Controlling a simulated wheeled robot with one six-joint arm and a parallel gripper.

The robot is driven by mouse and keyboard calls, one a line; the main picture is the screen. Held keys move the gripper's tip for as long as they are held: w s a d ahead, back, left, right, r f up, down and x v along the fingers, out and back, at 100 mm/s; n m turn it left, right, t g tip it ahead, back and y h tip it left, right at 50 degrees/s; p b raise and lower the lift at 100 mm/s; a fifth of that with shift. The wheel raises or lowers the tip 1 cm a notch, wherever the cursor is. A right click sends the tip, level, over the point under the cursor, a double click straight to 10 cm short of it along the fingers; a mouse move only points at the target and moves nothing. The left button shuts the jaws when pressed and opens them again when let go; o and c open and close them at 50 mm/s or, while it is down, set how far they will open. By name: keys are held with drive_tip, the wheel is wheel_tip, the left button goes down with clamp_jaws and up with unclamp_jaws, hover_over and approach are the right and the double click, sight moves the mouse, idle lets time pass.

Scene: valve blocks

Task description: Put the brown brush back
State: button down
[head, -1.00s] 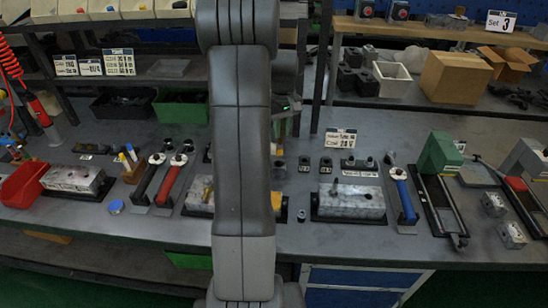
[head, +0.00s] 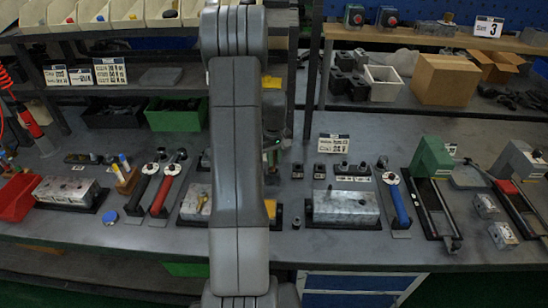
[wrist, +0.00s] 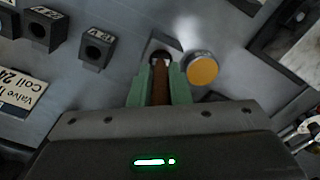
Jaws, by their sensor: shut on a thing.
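My gripper (wrist: 159,72) shows in the wrist view with its two green fingers closed on the brown brush (wrist: 160,88). Only a narrow brown strip of the brush shows between the fingers; its lower end is hidden. A dark round opening or ring (wrist: 160,56) lies right at the fingertips. I cannot tell whether the brush touches it or is in it. An orange-yellow disc (wrist: 202,70) with a metal rim is just right of the fingers. In the head view my arm hides the fingers and the brush.
Black square blocks with holes (wrist: 97,44) and a label card (wrist: 17,92) lie left in the wrist view. In the head view, valve blocks (head: 345,207), a blue-handled tool (head: 397,203) and a green-headed vise (head: 430,160) crowd the bench. A shelf post (head: 313,90) stands behind.

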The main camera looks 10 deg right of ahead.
drive_tip(key=shift+f, duration=0.15)
drive_tip(key=c, duration=1.4)
unclamp_jaws()
drive_tip(key=shift+o, duration=0.2)
wheel_tip(320, 180, up, 12)
drive_tip(key=b, duration=0.1)
drive_tip(key=shift+r, duration=0.2)
